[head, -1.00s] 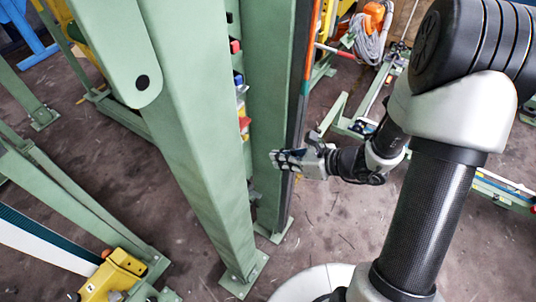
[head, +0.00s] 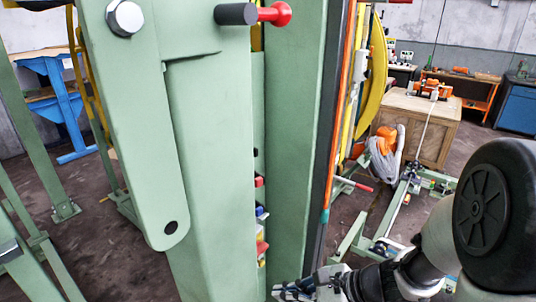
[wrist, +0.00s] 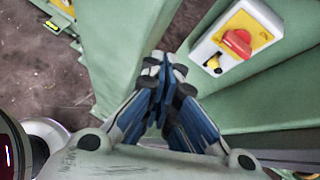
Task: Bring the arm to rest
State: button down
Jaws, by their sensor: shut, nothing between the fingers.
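My gripper (wrist: 165,75) is shut, with its blue-and-grey fingers together and nothing between them in the wrist view. In the head view my gripper (head: 290,290) shows at the bottom edge, in front of the green machine column, partly cut off by the frame. My arm comes in from the lower right. In the wrist view a white-and-yellow switch box (wrist: 238,40) with a red knob sits on a green panel to the upper right of the fingers, apart from them.
Tall green machine posts (head: 205,180) stand close on the left of my gripper. A red-tipped lever (head: 275,13) juts out at the top. A wooden crate (head: 415,125) and an orange shelf (head: 465,85) stand at the back right. Some bare floor (head: 350,205) shows between.

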jog(key=s+r+n+g+h, duration=0.35)
jog(key=s+r+n, duration=0.35)
jog(key=s+n, duration=0.45)
jog(key=s+d+r+n+t+h, duration=0.4)
jog(key=d+r+n+h, duration=0.1)
jog(key=d+n, duration=0.3)
jog(key=shift+s+d+r+n+h, duration=0.3)
jog(key=shift+d+h, duration=0.3)
jog(key=shift+h, duration=0.25)
